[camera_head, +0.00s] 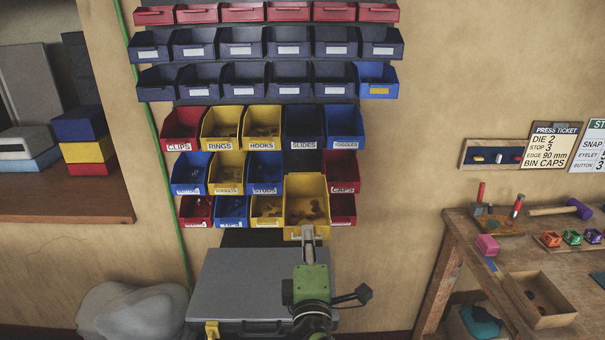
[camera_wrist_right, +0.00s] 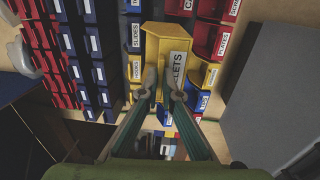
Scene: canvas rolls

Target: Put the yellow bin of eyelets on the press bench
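The yellow bin of eyelets (camera_head: 306,187) stands out in front of the wall rack's lower rows, larger in view than its neighbours, with small parts inside. My right gripper (camera_head: 308,236) is at its front lip and appears shut on it. In the right wrist view, the bin (camera_wrist_right: 158,42) is at the fingertips (camera_wrist_right: 163,82), its label reading "...LETS" partly covered by a finger. The wooden bench (camera_head: 462,227) at the right, below the press ticket, carries tools and small boxes. My left gripper is in neither view.
Several bins, such as the yellow rings bin (camera_head: 221,122), hang around the held bin. A grey case (camera_head: 255,285) lies below the rack. An open wooden box (camera_head: 548,318), a pink block (camera_head: 487,245) and a purple-headed mallet (camera_head: 578,208) occupy the bench. Bare wall lies between rack and bench.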

